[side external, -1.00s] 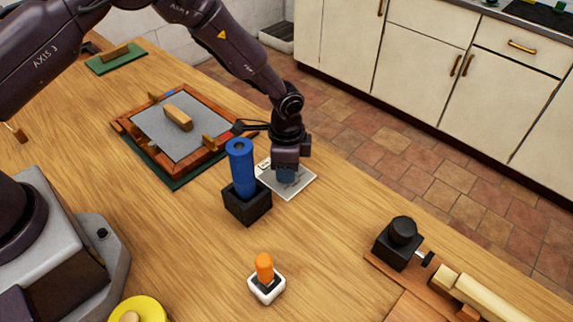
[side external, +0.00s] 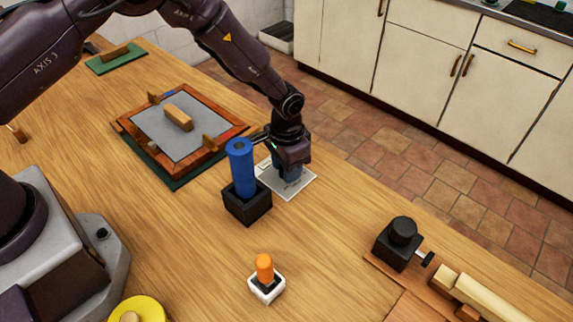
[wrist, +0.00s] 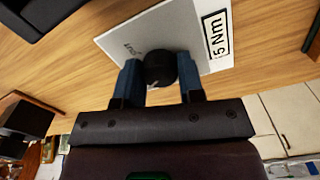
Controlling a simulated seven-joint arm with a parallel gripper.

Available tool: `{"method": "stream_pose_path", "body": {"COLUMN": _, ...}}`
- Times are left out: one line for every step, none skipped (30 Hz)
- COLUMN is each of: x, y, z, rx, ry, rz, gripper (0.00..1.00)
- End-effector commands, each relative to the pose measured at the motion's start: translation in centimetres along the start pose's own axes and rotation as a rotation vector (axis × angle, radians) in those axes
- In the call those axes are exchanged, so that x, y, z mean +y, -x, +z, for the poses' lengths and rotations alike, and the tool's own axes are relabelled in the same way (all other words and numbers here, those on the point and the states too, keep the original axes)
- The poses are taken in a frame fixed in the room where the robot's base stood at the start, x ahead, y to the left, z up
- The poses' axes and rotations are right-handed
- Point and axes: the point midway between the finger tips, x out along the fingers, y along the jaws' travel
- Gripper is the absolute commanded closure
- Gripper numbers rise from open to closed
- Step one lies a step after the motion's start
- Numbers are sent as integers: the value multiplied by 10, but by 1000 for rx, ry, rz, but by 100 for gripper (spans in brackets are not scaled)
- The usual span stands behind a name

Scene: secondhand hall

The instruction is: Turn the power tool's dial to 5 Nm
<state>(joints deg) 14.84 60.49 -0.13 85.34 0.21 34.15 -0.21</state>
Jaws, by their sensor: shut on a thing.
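The dial is a round black knob (wrist: 160,68) on a light plate (wrist: 120,35) in the wrist view. The plate bears a boxed "5 Nm" label (wrist: 216,36) to the right of the knob and a smaller, unclear marking to its left. My gripper (wrist: 160,76) is shut on the knob, one blue finger on each side. A small light mark shows at the knob's lower edge; where it points I cannot tell. In the side view my gripper (side external: 287,177) is down at the plate (side external: 298,188) and hides the knob.
A blue cylinder (side external: 241,168) stands upright in a black block (side external: 246,206), close to the left of my gripper. A framed grey board (side external: 160,132) lies behind. An orange-topped piece (side external: 265,268) is in front, a black device (side external: 400,243) at right. Bare table lies between them.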

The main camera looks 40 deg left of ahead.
Motion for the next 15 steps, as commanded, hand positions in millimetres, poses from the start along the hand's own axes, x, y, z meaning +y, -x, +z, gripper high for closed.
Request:
{"method": "stream_pose_path", "body": {"x": 0, "y": 1, "z": 0, "rx": -1, "ry": 6, "rz": 0, "gripper": 88}}
{"method": "stream_pose_path", "body": {"x": 0, "y": 1, "z": 0, "rx": -1, "ry": 8, "rz": 0, "gripper": 88}}
{"method": "stream_pose_path", "body": {"x": 0, "y": 1, "z": 0, "rx": -1, "ry": 11, "rz": 0, "gripper": 88}}
{"method": "stream_pose_path", "body": {"x": 0, "y": 1, "z": 0, "rx": -1, "ry": 12, "rz": 0, "gripper": 88}}
{"method": "stream_pose_path", "body": {"x": 0, "y": 1, "z": 0, "rx": -1, "ry": 12, "rz": 0, "gripper": 88}}
{"method": "stream_pose_path", "body": {"x": 0, "y": 1, "z": 0, "rx": -1, "ry": 13, "rz": 0, "gripper": 88}}
{"method": "stream_pose_path", "body": {"x": 0, "y": 1, "z": 0, "rx": -1, "ry": 13, "rz": 0, "gripper": 88}}
{"method": "stream_pose_path", "body": {"x": 0, "y": 1, "z": 0, "rx": -1, "ry": 12, "rz": 0, "gripper": 88}}
{"method": "stream_pose_path", "body": {"x": 0, "y": 1, "z": 0, "rx": -2, "ry": 12, "rz": 0, "gripper": 88}}
{"method": "stream_pose_path", "body": {"x": 0, "y": 1, "z": 0, "rx": -2, "ry": 12, "rz": 0, "gripper": 88}}
{"method": "stream_pose_path", "body": {"x": 0, "y": 1, "z": 0, "rx": -2, "ry": 12, "rz": 0, "gripper": 88}}
{"method": "stream_pose_path", "body": {"x": 0, "y": 1, "z": 0, "rx": -2, "ry": 11, "rz": 0, "gripper": 88}}
{"method": "stream_pose_path", "body": {"x": 0, "y": 1, "z": 0, "rx": -2, "ry": 11, "rz": 0, "gripper": 88}}
{"method": "stream_pose_path", "body": {"x": 0, "y": 1, "z": 0, "rx": -2, "ry": 11, "rz": 0, "gripper": 88}}
{"method": "stream_pose_path", "body": {"x": 0, "y": 1, "z": 0, "rx": -2, "ry": 11, "rz": 0, "gripper": 55}}
